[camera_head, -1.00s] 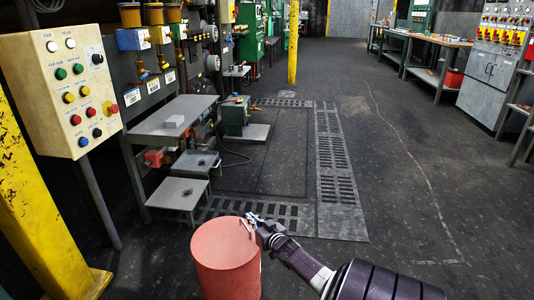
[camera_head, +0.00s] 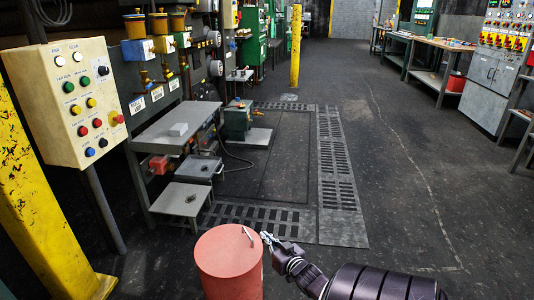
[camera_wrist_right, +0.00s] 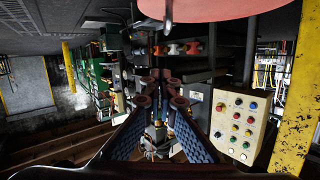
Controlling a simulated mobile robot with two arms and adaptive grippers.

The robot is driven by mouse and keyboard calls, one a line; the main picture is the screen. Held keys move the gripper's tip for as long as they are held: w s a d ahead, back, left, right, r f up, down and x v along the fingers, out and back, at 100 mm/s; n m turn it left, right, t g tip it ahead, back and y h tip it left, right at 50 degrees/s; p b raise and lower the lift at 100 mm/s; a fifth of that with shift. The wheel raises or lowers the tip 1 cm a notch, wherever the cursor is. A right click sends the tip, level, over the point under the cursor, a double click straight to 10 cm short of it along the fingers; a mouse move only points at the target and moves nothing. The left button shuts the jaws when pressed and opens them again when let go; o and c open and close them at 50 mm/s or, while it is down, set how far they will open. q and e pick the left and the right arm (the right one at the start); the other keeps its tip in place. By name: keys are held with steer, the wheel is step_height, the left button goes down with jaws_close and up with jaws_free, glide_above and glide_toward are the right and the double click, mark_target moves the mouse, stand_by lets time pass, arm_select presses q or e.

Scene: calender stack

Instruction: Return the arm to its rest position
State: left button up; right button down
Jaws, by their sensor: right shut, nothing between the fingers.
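My right arm comes in from the lower right in the head view. Its gripper (camera_head: 268,239) is shut and empty, just right of the top rim of a red drum (camera_head: 228,268). I cannot tell whether it touches the drum. A thin pale piece (camera_head: 248,234) lies on the drum's top near the right edge. In the right wrist view the two fingers (camera_wrist_right: 160,82) come together at the centre, and part of the red drum (camera_wrist_right: 220,8) fills the top edge. My left gripper is not in view.
A cream button panel (camera_head: 70,103) and a yellow post (camera_head: 35,215) stand at the left. Grey steps (camera_head: 181,199) and a grey table (camera_head: 165,128) stand beyond the drum. Benches (camera_head: 440,62) line the far right. The dark floor (camera_head: 400,170) between is clear.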

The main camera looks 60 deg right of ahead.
steer(key=shift+s+a, duration=0.2)
steer(key=shift+s, duration=0.15)
